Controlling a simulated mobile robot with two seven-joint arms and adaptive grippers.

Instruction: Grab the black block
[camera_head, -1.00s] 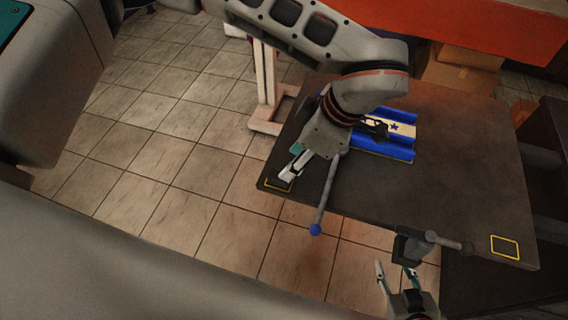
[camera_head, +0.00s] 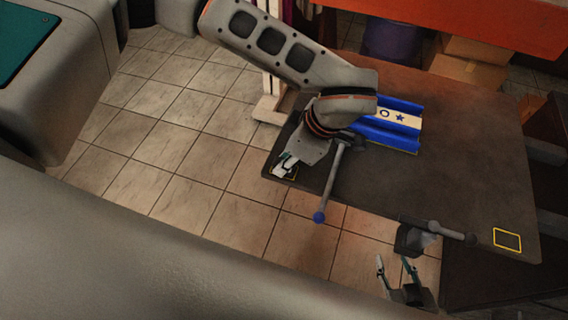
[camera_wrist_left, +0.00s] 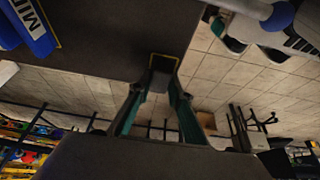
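My left gripper (camera_head: 285,164) is low over the table's left front corner, at a yellow-outlined square. In the left wrist view, a dark patch that seems to be the black block (camera_wrist_left: 163,64) lies inside the yellow outline, between the tips of my left gripper (camera_wrist_left: 163,85). The fingers stand apart on either side of it; contact cannot be made out. In the head view the block is hidden by the gripper. My right gripper (camera_head: 395,265) is open and empty, in front of the table's front edge.
The dark table (camera_head: 460,140) carries a blue tray (camera_head: 405,110) with a pale printed strip. An empty yellow square (camera_head: 507,240) marks its right front corner. A grey rod with a blue ball (camera_head: 319,217) extends past the front edge. Cardboard boxes (camera_head: 465,68) stand behind.

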